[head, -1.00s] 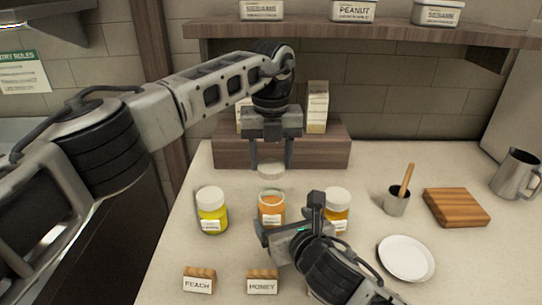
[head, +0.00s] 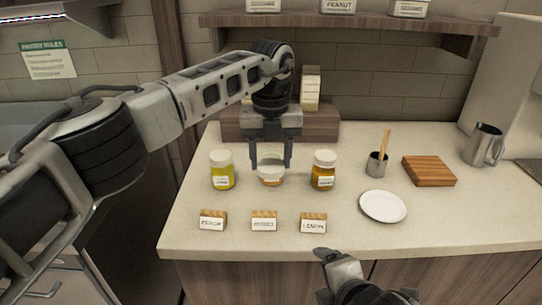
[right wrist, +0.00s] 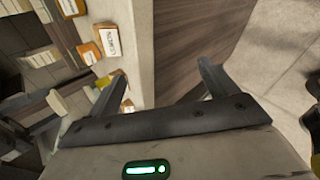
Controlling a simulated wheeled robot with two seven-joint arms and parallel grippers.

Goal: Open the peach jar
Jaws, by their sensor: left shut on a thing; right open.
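Three jars stand in a row: a yellow one with a white lid (head: 222,172) on the left, a paler orange one (head: 271,180) in the middle, and an amber one with a white lid (head: 323,172) on the right. Their labels are too small to read. My left gripper (head: 270,163) is shut on a whitish lid (head: 270,158) over the middle jar. The lid overlaps the jar's top here, so any gap is hidden. My right gripper (head: 322,272) is open and empty at the counter's front edge; it also shows in the right wrist view (right wrist: 125,60).
Wooden name cards reading PEACH (head: 212,221), HONEY (head: 264,221) and LEMON (head: 313,223) stand before the jars. A cup with a wooden stick (head: 376,164), a white plate (head: 383,206), a wooden board (head: 429,171) and a metal pitcher (head: 483,146) are to the right.

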